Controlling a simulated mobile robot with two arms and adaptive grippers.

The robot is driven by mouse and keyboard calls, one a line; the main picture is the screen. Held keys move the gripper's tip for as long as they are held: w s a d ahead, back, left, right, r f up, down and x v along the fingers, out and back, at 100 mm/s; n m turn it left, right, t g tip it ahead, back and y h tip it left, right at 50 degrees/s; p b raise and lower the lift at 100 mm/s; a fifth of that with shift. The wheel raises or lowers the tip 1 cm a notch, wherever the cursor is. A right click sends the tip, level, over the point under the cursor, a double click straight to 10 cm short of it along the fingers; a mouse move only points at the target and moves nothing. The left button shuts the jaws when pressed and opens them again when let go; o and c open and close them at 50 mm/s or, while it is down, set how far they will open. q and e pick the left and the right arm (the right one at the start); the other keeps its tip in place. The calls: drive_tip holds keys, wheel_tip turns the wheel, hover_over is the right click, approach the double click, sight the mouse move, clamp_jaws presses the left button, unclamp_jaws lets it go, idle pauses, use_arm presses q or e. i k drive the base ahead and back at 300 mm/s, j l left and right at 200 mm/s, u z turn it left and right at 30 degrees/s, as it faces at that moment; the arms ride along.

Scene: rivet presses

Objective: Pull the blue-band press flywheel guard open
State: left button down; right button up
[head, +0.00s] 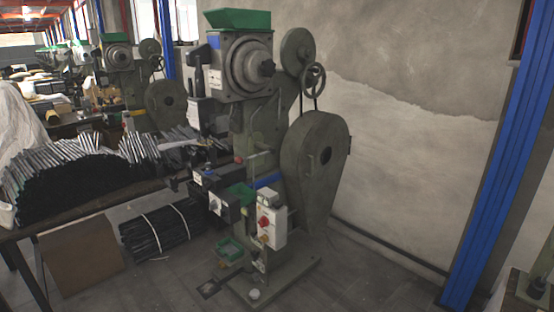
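The nearest rivet press (238,120) stands upright in the middle of the head view, with a green tray on top. A blue band (266,181) shows on its body beside the guard. Its flywheel guard (308,185) is a large grey-green teardrop cover on the right side, with a dark round hole in its face. A small dark tab (348,145) sits on its right edge. The guard appears to lie against the press, shut. Neither of my grippers is in view.
A red-and-yellow button box (271,218) is on the press front. A table with bundled metal rods (75,182) stands left. A plain wall (410,150) and blue post (500,150) are right. The floor (370,285) right of the press base is clear.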

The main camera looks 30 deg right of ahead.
sight(319, 182)
drive_tip(key=i+l, duration=0.15)
drive_tip(key=i, duration=0.3)
drive_tip(key=i+l+u, duration=0.1)
drive_tip(key=i, duration=0.35)
drive_tip(key=i+l+u, duration=0.1)
drive_tip(key=i+l, duration=0.2)
drive_tip(key=i, duration=0.15)
